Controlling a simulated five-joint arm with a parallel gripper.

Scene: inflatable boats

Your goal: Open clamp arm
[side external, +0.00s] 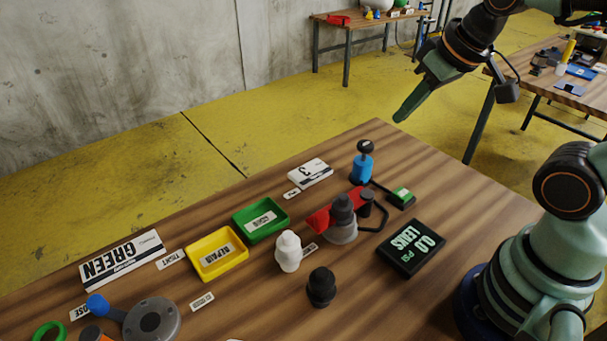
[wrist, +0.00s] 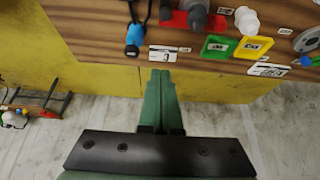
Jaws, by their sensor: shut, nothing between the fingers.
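In the wrist view the red piece (wrist: 176,20) is at the top, partly behind the grey valve. A grey disc (side external: 153,321) with a blue-tipped lever (side external: 98,305) sits at the near left. My gripper (side external: 399,119) is shut and empty, in the air beyond the table's far edge, apart from everything. Its green fingers (wrist: 161,73) show together in the wrist view.
Near the red piece stand a blue pump (side external: 362,169), a white valve (side external: 288,252), a black valve (side external: 321,288) and a pressure display (side external: 411,248). Green (side external: 260,233) and yellow (side external: 201,259) trays lie left. Bare wood shows on the table's right side.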

